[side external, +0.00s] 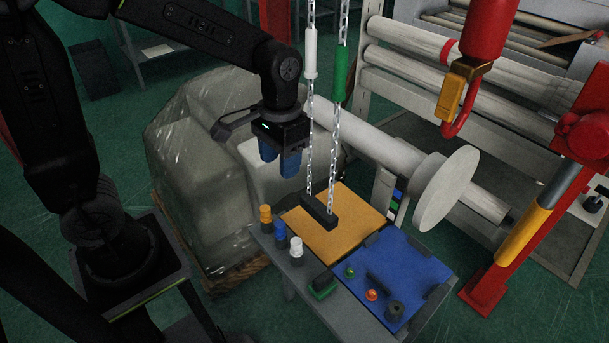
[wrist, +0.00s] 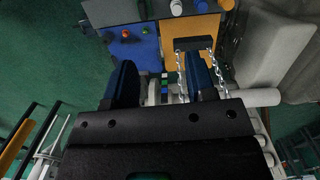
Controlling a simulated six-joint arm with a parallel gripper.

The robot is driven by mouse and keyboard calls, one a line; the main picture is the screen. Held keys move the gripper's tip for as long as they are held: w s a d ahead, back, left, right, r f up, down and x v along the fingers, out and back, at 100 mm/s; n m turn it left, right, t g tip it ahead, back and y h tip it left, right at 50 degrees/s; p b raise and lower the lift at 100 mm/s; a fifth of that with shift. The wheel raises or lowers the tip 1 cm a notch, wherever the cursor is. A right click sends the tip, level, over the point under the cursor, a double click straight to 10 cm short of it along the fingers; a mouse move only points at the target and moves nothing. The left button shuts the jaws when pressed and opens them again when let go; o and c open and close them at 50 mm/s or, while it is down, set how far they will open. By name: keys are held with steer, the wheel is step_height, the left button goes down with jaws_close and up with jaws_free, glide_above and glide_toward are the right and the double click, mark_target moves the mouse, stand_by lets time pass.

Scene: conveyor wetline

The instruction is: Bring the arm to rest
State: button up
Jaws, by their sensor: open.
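My gripper (side external: 280,163) has blue fingers and hangs above the left edge of the work table, pointing down. Its fingers stand apart with nothing between them; the wrist view also shows the two blue fingers (wrist: 160,88) spread. In the side view the gripper is left of two hanging chains (side external: 333,150). The chains run down to a black bar (side external: 319,212) over an orange board (side external: 348,227). In the wrist view the chains (wrist: 181,72) pass close to the right finger; I cannot tell whether they touch.
A blue board (side external: 405,265) holds small parts. Orange, blue and white-topped pegs (side external: 280,234) line the table's left edge. A wrapped pallet load (side external: 200,160) stands behind my gripper. A large roller (side external: 445,190) and a red hoist hook (side external: 462,110) are at right.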

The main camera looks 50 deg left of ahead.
steer(key=s+a+r+t, duration=0.2)
steer(key=s+r+t, duration=0.4)
steer(key=s+r, duration=0.2)
steer(key=shift+s+a+r, duration=0.2)
steer(key=shift+s+r, duration=0.05)
steer(key=shift+s, duration=0.85)
